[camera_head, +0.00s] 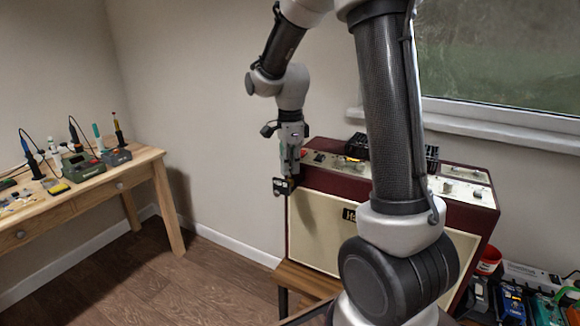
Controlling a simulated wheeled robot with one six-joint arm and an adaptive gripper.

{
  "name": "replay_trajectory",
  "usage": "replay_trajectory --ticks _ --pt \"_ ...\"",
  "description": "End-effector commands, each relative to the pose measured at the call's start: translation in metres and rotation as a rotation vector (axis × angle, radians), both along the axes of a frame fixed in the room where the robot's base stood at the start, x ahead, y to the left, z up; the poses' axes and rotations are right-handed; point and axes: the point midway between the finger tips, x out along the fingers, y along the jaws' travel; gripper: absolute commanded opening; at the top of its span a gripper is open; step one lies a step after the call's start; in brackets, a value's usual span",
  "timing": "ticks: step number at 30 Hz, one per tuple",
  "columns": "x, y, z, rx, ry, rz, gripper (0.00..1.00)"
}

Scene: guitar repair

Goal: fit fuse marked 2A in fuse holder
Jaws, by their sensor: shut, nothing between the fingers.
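My gripper (283,186) is shut and empty. It points down in front of the left end of a dark red amplifier (302,232) with a cream front. I cannot tell whether it touches the amplifier. The amplifier's top panel (460,190) carries knobs and small parts, too small to make out. No fuse marked 2A and no fuse holder can be made out in this view. My arm hides the middle of the amplifier.
A wooden workbench (140,160) with soldering tools and small parts stands at the left. The amplifier rests on a wooden stand (305,281). A red cup (489,262) and several coloured boxes are at the lower right. The floor (170,285) between bench and amplifier is clear.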

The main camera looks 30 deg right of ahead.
Motion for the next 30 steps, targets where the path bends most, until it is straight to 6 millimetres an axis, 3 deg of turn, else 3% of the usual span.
replay_trajectory --ticks 30 --pt "0.0002 0.0001 -0.0079 0.000 0.000 0.000 0.00"
